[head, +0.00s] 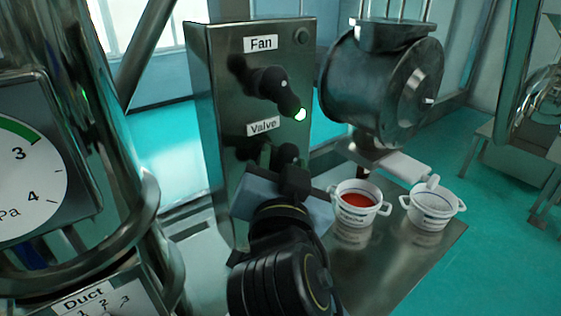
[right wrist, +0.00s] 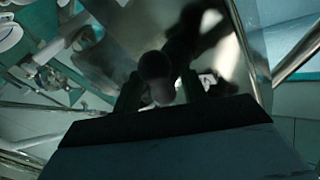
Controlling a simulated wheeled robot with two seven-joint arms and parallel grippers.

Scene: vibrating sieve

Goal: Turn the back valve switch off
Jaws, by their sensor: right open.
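The valve switch (head: 288,153) is a dark knob under the "Valve" label on the metal control box (head: 226,85). My right gripper (head: 283,178) is in front of it and hides its lower part. In the right wrist view the dark round end of a switch (right wrist: 156,66) shows between the two fingers of the open right gripper (right wrist: 160,92); I cannot tell whether they touch it. The fan switch (head: 270,84) sits above, under the "Fan" label, its pale tip pointing down and right. My left gripper is not in view.
A dark motor-like drum (head: 375,85) stands right of the box. Two white pots, one with red contents (head: 356,216) and one pale inside (head: 432,218), stand on the metal table (head: 400,268). A large metal vessel with a gauge (head: 30,180) is close at left.

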